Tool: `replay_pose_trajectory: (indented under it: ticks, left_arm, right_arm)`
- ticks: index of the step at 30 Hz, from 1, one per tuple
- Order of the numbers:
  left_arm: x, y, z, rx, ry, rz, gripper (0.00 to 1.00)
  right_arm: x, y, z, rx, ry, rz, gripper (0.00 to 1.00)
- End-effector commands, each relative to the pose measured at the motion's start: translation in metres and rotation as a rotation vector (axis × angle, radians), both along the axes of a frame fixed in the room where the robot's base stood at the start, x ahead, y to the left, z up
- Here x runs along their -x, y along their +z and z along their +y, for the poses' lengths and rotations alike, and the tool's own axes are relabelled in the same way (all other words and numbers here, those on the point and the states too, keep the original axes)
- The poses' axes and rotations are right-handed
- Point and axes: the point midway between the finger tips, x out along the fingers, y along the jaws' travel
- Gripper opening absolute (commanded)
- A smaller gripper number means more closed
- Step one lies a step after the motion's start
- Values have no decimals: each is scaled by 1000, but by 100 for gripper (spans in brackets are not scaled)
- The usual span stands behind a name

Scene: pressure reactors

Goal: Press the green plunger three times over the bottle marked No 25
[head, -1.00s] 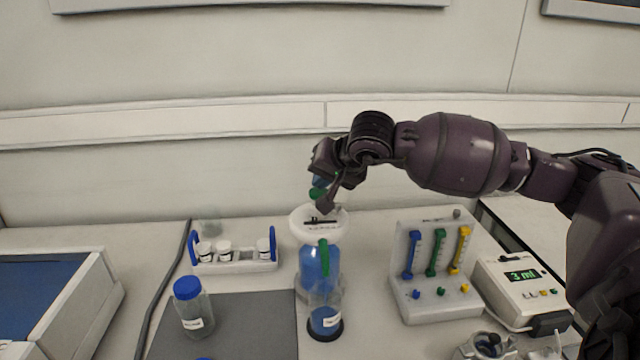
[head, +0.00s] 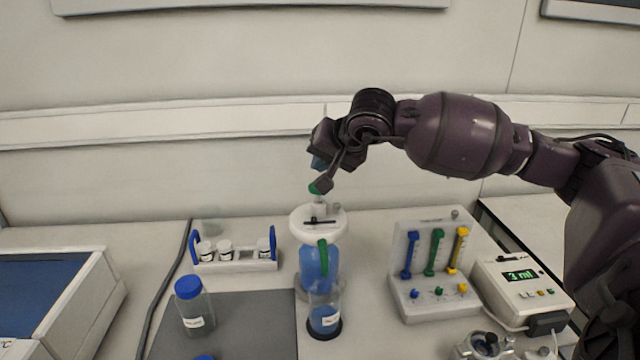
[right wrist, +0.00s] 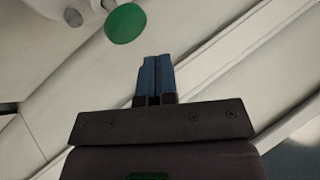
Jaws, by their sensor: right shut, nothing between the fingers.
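The green plunger (head: 314,189) tops a white stem on the round white lid of a blue dispenser bottle (head: 313,266). The plunger also shows as a green disc in the right wrist view (right wrist: 125,23). A green spout (head: 323,256) points down over a clear bottle with blue liquid (head: 324,319); its label is too small to read. My right gripper (head: 318,164), with blue fingertips (right wrist: 154,62), is shut and empty, just above the plunger and apart from it. Part of my wrist partly covers the plunger. My left gripper is not in view.
A rack of small jars (head: 236,262) and a blue-capped bottle (head: 194,306) stand on the left. A stand with blue, green and yellow levers (head: 433,262) and a box whose display reads 3 ml (head: 521,284) stand on the right. A grey mat (head: 250,325) has free room.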

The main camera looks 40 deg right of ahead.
Motion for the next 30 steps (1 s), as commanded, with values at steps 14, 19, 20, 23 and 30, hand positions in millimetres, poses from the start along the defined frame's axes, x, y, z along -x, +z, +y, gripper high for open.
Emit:
replay_pose_trajectory:
  ticks: [14,19,20,23,30]
  left_arm:
    - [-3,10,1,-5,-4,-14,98]
    - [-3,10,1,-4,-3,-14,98]
    - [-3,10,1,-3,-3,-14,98]
    - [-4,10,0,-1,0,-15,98]
    - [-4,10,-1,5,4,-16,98]
  right_arm:
    - [0,37,0,0,0,-1,0]
    - [0,39,0,0,0,0,0]
    - [0,39,0,0,0,0,0]
    - [0,39,0,0,0,0,0]
    - [0,39,0,0,0,0,0]
